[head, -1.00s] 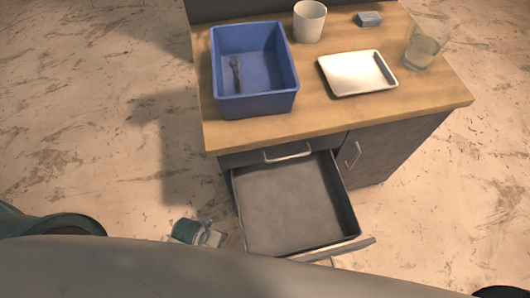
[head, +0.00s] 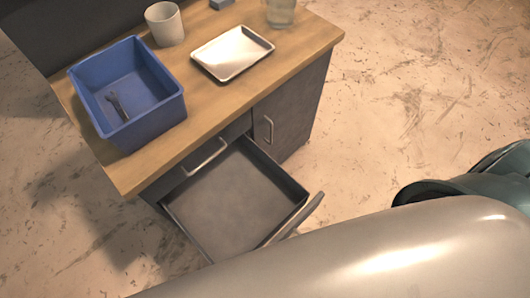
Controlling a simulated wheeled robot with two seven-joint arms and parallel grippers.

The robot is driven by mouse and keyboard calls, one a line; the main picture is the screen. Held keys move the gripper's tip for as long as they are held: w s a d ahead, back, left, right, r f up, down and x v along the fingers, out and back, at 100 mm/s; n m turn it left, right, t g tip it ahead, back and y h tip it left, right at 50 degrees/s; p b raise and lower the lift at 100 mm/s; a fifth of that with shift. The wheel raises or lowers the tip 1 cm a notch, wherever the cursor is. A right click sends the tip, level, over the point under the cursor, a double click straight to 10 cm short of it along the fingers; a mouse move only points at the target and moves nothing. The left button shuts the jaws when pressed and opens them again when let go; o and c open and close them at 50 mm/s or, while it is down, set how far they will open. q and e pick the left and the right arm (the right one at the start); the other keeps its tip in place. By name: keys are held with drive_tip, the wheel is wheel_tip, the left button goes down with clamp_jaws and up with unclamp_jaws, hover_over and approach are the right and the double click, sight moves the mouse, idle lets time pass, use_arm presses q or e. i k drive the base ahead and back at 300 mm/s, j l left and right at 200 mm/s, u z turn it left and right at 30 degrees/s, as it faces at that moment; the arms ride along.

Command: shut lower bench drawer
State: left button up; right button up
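The lower bench drawer (head: 235,198) is pulled out from the dark grey bench and stands open and empty. Its front panel with a handle (head: 300,218) is at its near right end, partly cut off by my own body at the bottom. An upper drawer with a handle (head: 206,157) sits shut above it, under the wooden top. Neither of my grippers shows in the head view now.
On the wooden bench top (head: 215,105) stand a blue bin (head: 150,133) holding a dark tool (head: 117,105), a white cup (head: 165,24), a white tray (head: 233,52) and a glass (head: 281,12). A shut cabinet door (head: 290,110) is right of the drawer.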

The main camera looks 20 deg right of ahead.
sight(234, 205)
drive_tip(key=k+l+u, duration=0.1)
drive_tip(key=k+l, duration=0.15)
drive_tip(key=k, duration=0.2)
drive_tip(key=k+l, duration=0.25)
drive_tip(key=k, duration=0.15)
drive_tip(key=k+l+u, duration=0.15)
drive_tip(key=k, duration=0.3)
